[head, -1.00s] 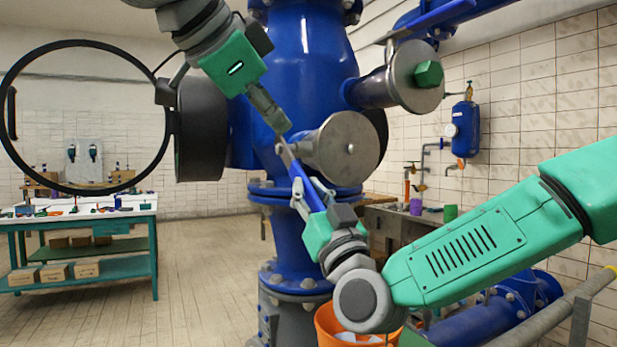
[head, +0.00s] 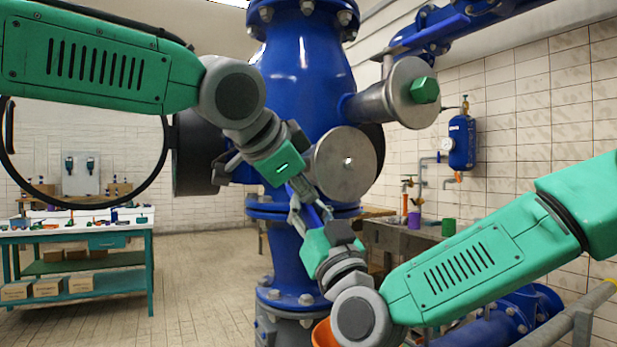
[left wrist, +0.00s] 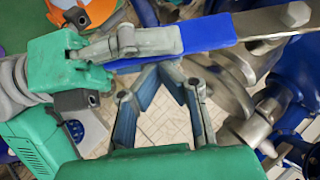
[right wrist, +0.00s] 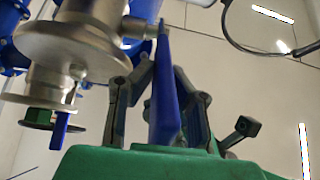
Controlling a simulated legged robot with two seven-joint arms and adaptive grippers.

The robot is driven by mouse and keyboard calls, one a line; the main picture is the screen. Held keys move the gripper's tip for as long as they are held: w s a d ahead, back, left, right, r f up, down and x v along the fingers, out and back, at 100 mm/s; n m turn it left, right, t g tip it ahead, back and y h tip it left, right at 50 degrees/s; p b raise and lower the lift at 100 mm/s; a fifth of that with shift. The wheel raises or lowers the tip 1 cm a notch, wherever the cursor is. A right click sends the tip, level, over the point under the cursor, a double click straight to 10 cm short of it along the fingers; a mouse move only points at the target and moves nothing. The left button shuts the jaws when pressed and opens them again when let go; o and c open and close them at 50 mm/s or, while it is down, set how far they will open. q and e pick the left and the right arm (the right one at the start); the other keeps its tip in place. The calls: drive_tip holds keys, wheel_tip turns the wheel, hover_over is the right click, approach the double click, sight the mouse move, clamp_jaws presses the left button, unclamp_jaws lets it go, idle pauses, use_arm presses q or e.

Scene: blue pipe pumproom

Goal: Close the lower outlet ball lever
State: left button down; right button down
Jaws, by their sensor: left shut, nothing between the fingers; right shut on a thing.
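The lower outlet's round metal end (head: 345,163) is on the front of the blue pump body. Its lever shows in the left wrist view as a flat blue handle (left wrist: 210,34) on a bare metal end (left wrist: 268,22). My right gripper (head: 308,207) is shut on this blue lever, which stands between its fingers in the right wrist view (right wrist: 165,95). My left gripper (head: 300,188) is shut and empty, close to the lever from the upper left. In the left wrist view its fingertips (left wrist: 170,68) are just below the handle; whether they touch cannot be told.
An upper outlet with a metal disc (head: 407,92) and green nut (head: 425,90) sticks out above right. A large black ring (head: 160,165) stands at left. An orange bucket (head: 322,335) is below my right gripper. The workbench (head: 75,238) is far left; the floor between is clear.

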sight(303, 206)
use_arm(q)
drive_tip(key=shift+w+f, duration=0.1)
use_arm(e)
drive_tip(key=shift+d+r, duration=0.15)
drive_tip(key=shift+r, duration=0.05)
use_arm(q)
drive_tip(key=shift+w+a+f, duration=0.15)
drive_tip(key=shift+f, duration=0.25)
drive_tip(key=shift+w+a+f, duration=0.1)
drive_tip(key=shift+w+f, duration=0.05)
drive_tip(key=shift+f, duration=0.2)
use_arm(e)
drive_tip(key=shift+r, duration=0.1)
use_arm(q)
drive_tip(key=shift+w+f, duration=0.2)
drive_tip(key=shift+f, duration=0.15)
use_arm(e)
drive_tip(key=c, duration=1.6)
unclamp_jaws()
